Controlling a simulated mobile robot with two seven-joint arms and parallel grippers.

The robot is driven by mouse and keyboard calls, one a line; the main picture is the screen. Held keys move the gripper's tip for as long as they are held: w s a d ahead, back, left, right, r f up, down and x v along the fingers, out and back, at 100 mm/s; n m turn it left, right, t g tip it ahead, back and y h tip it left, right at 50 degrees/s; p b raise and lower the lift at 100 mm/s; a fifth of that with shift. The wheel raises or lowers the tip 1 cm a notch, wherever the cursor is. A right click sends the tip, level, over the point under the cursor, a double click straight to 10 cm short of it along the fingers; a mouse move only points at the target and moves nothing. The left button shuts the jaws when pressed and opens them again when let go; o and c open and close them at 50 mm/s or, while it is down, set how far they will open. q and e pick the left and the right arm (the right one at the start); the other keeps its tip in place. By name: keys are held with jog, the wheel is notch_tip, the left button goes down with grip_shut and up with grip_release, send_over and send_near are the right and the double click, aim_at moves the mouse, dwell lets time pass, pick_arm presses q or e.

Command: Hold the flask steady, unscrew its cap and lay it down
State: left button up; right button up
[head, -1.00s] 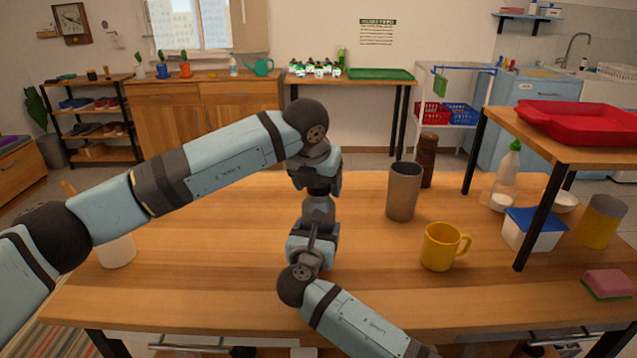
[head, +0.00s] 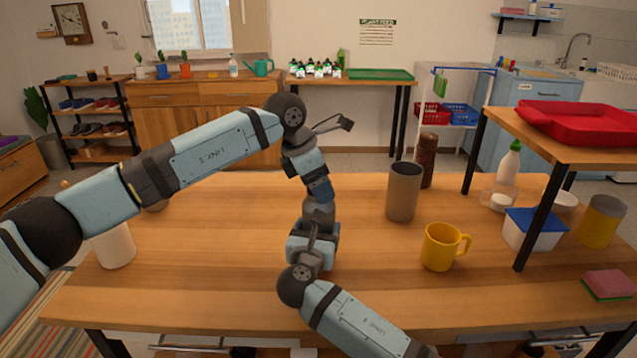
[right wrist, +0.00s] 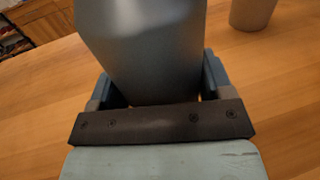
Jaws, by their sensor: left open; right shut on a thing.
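The flask (head: 319,209) is grey and stands upright near the middle of the table. My right gripper (head: 314,238) is shut on its body from the front. The right wrist view shows the flask's smooth grey body (right wrist: 150,50) between the two blue fingers; its top is out of that picture. My left gripper (head: 320,190) is open and comes down from above, tilted, with its dark blue fingers at the flask's top. The cap is hidden by these fingers, and I cannot tell whether they touch it.
A taupe tumbler (head: 403,192) stands right of the flask, with a brown mill (head: 427,160) behind it and a yellow mug (head: 440,247) nearer. A white pot (head: 115,246) stands at the left. The table front is clear around my right arm.

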pick_arm(q)
jog(key=m+g, duration=0.2)
jog(key=m, duration=0.3)
jog(key=m+g, duration=0.1)
jog(key=m, duration=0.2)
jog(key=shift+m, duration=0.4)
jog(key=c, duration=0.9)
